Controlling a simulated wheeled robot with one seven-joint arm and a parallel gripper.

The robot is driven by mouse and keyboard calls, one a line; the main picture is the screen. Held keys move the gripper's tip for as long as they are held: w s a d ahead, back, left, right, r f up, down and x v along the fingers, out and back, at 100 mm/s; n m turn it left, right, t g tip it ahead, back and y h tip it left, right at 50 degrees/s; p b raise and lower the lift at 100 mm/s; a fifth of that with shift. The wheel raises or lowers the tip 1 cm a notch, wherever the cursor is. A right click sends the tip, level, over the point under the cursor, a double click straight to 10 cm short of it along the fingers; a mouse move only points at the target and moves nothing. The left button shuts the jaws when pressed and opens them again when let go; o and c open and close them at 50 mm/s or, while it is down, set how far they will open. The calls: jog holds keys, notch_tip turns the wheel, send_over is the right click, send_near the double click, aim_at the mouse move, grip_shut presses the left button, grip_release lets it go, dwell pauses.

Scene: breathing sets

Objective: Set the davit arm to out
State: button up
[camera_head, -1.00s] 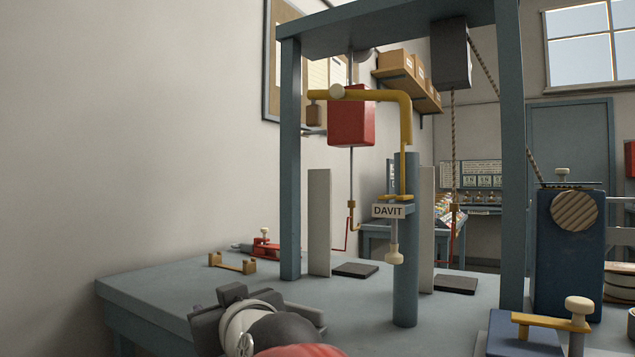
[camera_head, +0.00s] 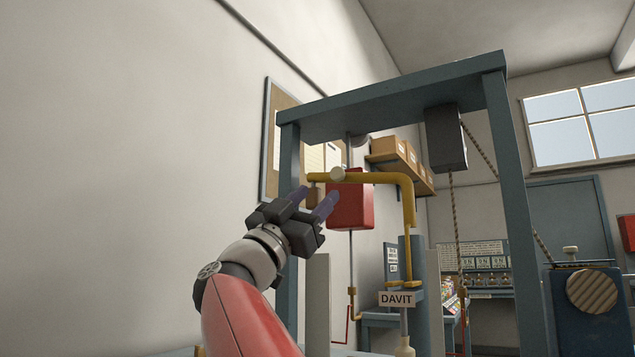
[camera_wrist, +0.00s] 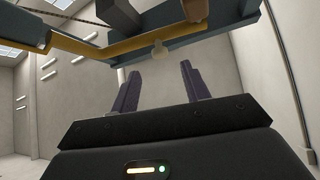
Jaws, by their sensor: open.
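The yellow davit arm (camera_head: 378,178) runs horizontally to the left from the top of its bent post, above the DAVIT label (camera_head: 397,299). A pale round knob (camera_head: 337,174) sits near its left end, in front of the red block (camera_head: 350,204). My gripper (camera_head: 316,200) is raised just below and left of the knob, open and empty, with its fingers pointing up and right. In the wrist view the two dark fingers (camera_wrist: 159,90) are apart, and the knob (camera_wrist: 158,53) shows beyond and between them, with the yellow arm (camera_wrist: 110,50) behind it. No contact is visible.
The blue-grey frame (camera_head: 400,95) stands around the davit, with its left post (camera_head: 289,155) close to my gripper. A shelf with boxes (camera_head: 400,160) is behind.

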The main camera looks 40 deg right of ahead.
aim_at(335, 175)
jog(key=p+x, duration=0.2)
jog(key=x, duration=0.5)
jog(key=shift+d+r, duration=0.1)
jog(key=shift+d, duration=0.05)
jog(key=shift+c, duration=0.3)
grip_shut()
